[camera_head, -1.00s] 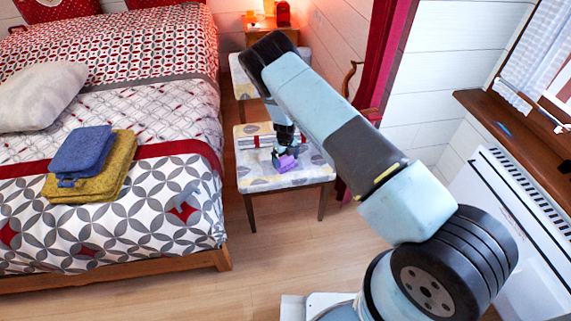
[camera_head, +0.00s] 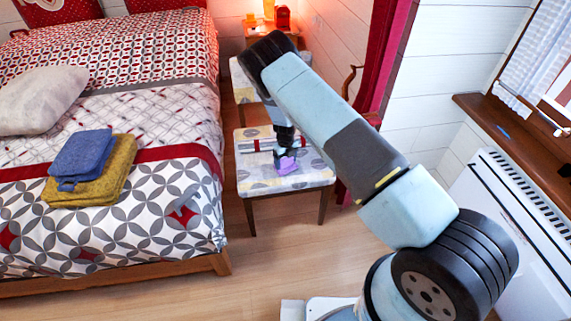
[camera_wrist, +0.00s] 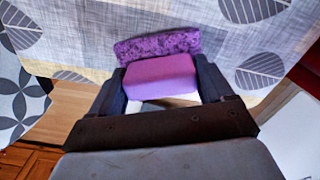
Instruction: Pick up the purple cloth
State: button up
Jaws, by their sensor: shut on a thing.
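The purple cloth (camera_wrist: 160,78) is a small folded block between my gripper's two dark fingers in the wrist view. A darker speckled purple part shows just beyond the smooth lilac face. My gripper (camera_wrist: 162,84) is shut on it, one finger at each side. In the head view the cloth (camera_head: 287,166) shows as a small purple patch under my gripper (camera_head: 284,155), over the patterned seat (camera_head: 255,182) beside the bed. I cannot tell whether the cloth still touches the seat.
The bed (camera_head: 140,235) stands to the left, with a blue folded cloth (camera_head: 82,152) on a mustard one (camera_head: 105,188). A second patterned seat (camera_head: 240,80) and a lamp-lit nightstand (camera_head: 262,33) stand behind. A red curtain (camera_head: 385,50) and a white heater (camera_head: 510,195) are on the right.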

jog(key=s+d+r, duration=0.2)
jog(key=s+r, duration=0.4)
jog(key=s, duration=0.1)
jog(key=s+d+r, duration=0.3)
jog(key=s+r, duration=0.3)
jog(key=w+d+r+n, duration=0.2)
jog(key=d+r+n, duration=0.3)
jog(key=d+n, duration=0.6)
jog(key=w+d+r+n, duration=0.2)
jog(key=d+r+n, duration=0.3)
jog(key=d+n, duration=0.6)
jog(key=shift+w+d+r+n, duration=0.15)
jog(key=shift+w+r+n, duration=0.2)
jog(key=shift+n, duration=3.05)
jog(key=shift+f, duration=0.1)
